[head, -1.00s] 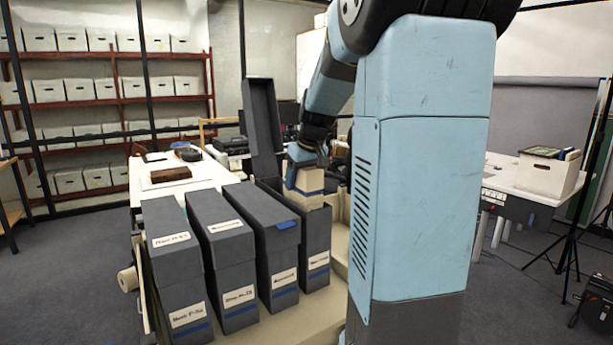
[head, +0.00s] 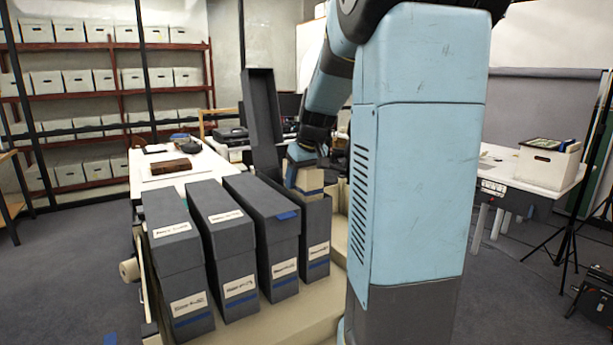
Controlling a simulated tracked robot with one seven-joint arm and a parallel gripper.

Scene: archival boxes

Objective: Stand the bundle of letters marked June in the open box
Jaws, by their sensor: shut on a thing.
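The open box (head: 315,235) is the rightmost in a row of dark grey archival boxes, with its tall lid (head: 263,120) standing up behind it. My gripper (head: 304,158) is above this box, shut on a cream bundle of letters (head: 305,178) with a blue band. The bundle is upright at the mouth of the open box, its lower part close to or inside the rim; I cannot tell how deep. Any writing on the bundle is too small to read. The fingertips are partly hidden by the wrist.
Several closed grey boxes (head: 262,222) with white labels stand to the left, close beside the open one. A white table (head: 190,178) with a brown box lies behind. My arm column blocks the view to the right. A white box (head: 546,168) stands on another table.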

